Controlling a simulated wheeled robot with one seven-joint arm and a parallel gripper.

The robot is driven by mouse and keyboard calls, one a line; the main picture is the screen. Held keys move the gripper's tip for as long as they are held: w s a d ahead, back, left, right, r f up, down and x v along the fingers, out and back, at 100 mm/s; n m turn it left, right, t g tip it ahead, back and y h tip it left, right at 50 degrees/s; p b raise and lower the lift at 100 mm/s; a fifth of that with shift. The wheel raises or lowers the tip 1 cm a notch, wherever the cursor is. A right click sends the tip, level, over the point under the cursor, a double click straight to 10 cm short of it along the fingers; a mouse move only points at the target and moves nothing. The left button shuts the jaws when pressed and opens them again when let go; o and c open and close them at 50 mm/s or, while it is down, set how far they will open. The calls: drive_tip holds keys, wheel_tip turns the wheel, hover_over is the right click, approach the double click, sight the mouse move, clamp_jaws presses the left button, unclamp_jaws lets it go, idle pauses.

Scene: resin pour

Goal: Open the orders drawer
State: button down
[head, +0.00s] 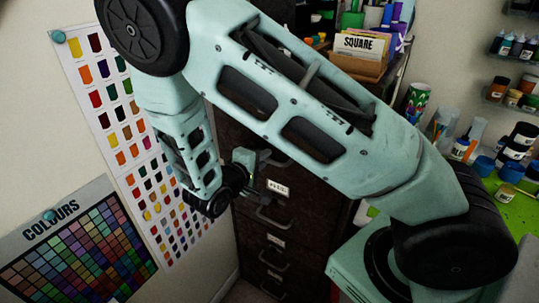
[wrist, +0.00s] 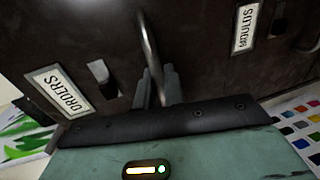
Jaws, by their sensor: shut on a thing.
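The dark filing cabinet (head: 250,225) stands below and behind my arm in the head view, with several labelled drawers. In the wrist view, the orders drawer (wrist: 112,35) carries a framed ORDERS label (wrist: 60,90) at the left, with a small grey catch (wrist: 103,76) beside it. My gripper (wrist: 160,78) is shut on the metal bar handle (wrist: 149,40) beside that label, one finger on each side. In the head view, my gripper (head: 257,183) is at the cabinet front, and my arm hides part of the cabinet. I see no clear gap at the drawer.
A second drawer label, MOULDS (wrist: 243,28), is at the wrist view's right. A card box (head: 358,62) marked SQUARE stands on top. Colour charts (head: 118,115) hang on the left wall. A green bench mat (head: 515,205) with several jars is at the right.

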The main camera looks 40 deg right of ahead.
drive_tip(key=f+b+v, duration=0.2)
drive_tip(key=f+v, duration=0.1)
drive_tip(key=v, duration=1.1)
drive_tip(key=a+f+b+v, duration=0.1)
drive_tip(key=f+b+v, duration=0.1)
drive_tip(key=v, duration=1.2)
drive_tip(key=shift+s+a+f, duration=0.2)
drive_tip(key=shift+a+f, duration=0.1)
drive_tip(key=shift+f, duration=0.2)
drive_tip(key=c, duration=1.6)
unclamp_jaws()
drive_tip(key=b+v, duration=0.4)
drive_tip(key=v, duration=1.3)
drive_tip(key=shift+a, duration=0.2)
